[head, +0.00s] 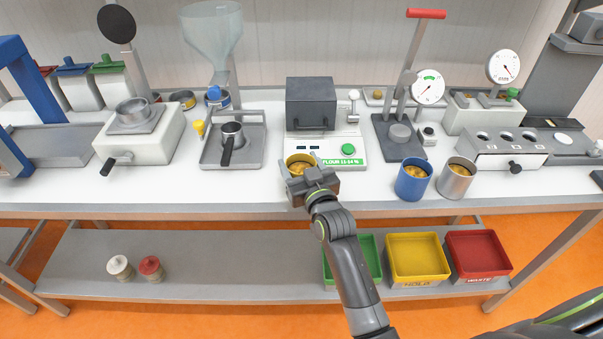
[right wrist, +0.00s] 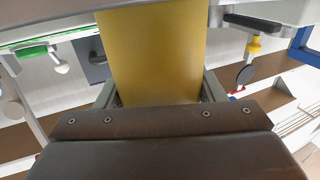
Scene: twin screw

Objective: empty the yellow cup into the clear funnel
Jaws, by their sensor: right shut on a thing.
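The yellow cup (head: 300,160) holds golden grain-like contents and stands upright at the front of the table, before the flour meter. My right gripper (head: 300,171) is shut on it, with a finger on either side. In the right wrist view the yellow cup (right wrist: 150,55) fills the space between the fingers (right wrist: 158,88). The clear funnel (head: 212,35) is at the back left, on a stand above a small blue-banded container (head: 217,97). I cannot tell if the cup touches the table. My left gripper is not in view.
A blue cup (head: 412,181) and a grey cup (head: 456,180), both filled, stand to the right. The flour meter (head: 348,146) is just behind the yellow cup. A grey tray (head: 250,153) with a dark-handled pan (head: 232,134) lies between cup and funnel.

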